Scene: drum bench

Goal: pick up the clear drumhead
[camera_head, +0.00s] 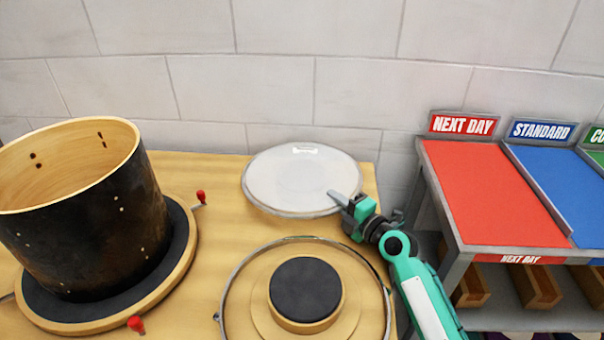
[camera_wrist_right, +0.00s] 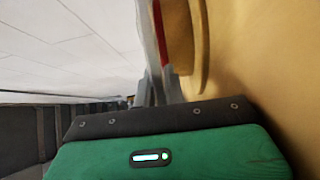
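The clear drumhead (camera_head: 300,178) is a pale, see-through disc with a thin rim at the back right of the wooden bench. Its far edge overlaps the wall in the head view; I cannot tell whether it is lifted off the bench. My right gripper (camera_head: 340,198) is at the drumhead's right front rim, one finger showing over the edge. In the right wrist view its fingers (camera_wrist_right: 159,90) are close together, with the thin grey rim running between them. The lower finger is mostly hidden in the head view. My left gripper is not in view.
A black drum shell (camera_head: 95,225) stands on a round base at left, with red-knobbed clamps (camera_head: 201,196). A metal hoop (camera_head: 230,287) surrounds a round pedestal (camera_head: 306,290) in front of the drumhead. A sorting rack with a red NEXT DAY slope (camera_head: 490,190) is at right.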

